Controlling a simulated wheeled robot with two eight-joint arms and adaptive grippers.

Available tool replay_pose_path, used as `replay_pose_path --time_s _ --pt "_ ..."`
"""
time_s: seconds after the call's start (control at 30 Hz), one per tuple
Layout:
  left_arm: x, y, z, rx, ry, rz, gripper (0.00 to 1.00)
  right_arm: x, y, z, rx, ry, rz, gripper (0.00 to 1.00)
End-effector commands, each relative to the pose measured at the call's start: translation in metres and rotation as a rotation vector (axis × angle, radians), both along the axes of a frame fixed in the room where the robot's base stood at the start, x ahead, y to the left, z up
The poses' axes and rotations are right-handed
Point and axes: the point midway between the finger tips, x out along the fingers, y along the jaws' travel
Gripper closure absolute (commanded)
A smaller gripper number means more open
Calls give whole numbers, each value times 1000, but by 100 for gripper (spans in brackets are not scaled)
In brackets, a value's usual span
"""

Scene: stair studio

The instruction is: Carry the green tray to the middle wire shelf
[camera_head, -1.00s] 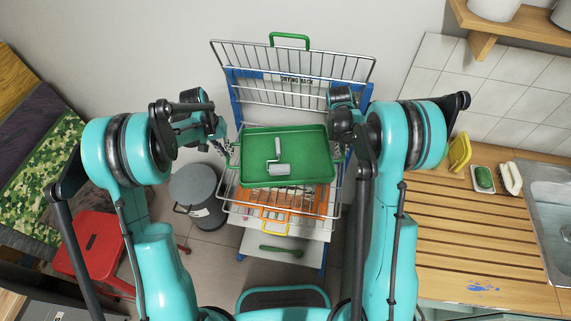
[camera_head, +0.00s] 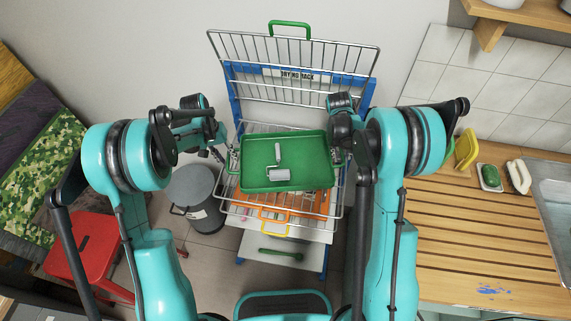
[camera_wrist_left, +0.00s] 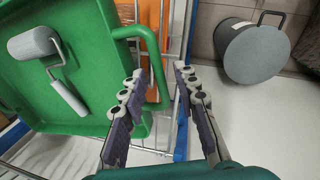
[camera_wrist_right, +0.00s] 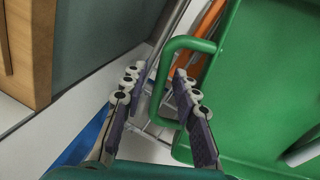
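The green tray (camera_head: 256,146) carries a grey paint roller (camera_head: 279,174) and appears level over the wire shelf (camera_head: 270,214) below the rack's upright top grid. I cannot tell for sure whether it touches the wires. The left wrist view shows the tray's near handle (camera_wrist_left: 152,60) between the spread fingers of my left gripper (camera_wrist_left: 158,72). The right wrist view shows the other handle (camera_wrist_right: 182,44) between the spread fingers of my right gripper (camera_wrist_right: 158,76). Both grippers are open, one at each side of the tray.
The blue-framed drying rack (camera_head: 232,85) stands against the wall. Orange and white items lie under the tray. A grey bin (camera_head: 194,190) and red stool (camera_head: 85,250) stand left. A wooden counter (camera_head: 450,235) with a sink is close on the right.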

Motion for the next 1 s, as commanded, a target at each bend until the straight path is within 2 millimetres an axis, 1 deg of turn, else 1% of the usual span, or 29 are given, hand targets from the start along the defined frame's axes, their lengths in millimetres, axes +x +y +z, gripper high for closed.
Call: replay_pose_path --time_s 0.17,0.27,0.37,0.6,0.7,0.83,1.0 --pt "0 0 1 0 0 0 70 0 0 0 0 0 0 71" --pt "0 1 6 0 0 0 70 0 0 0 0 0 0 71" --pt "0 4 19 0 0 1 70 0 0 0 0 0 0 71" --pt "-1 14 71 0 0 1 70 0 0 0 0 0 0 71" --pt "-1 18 90 0 0 0 70 0 0 0 0 0 0 71" --pt "0 22 108 0 0 1 70 0 0 0 0 0 0 71" --pt "0 24 117 0 0 1 70 0 1 4 0 0 0 71"
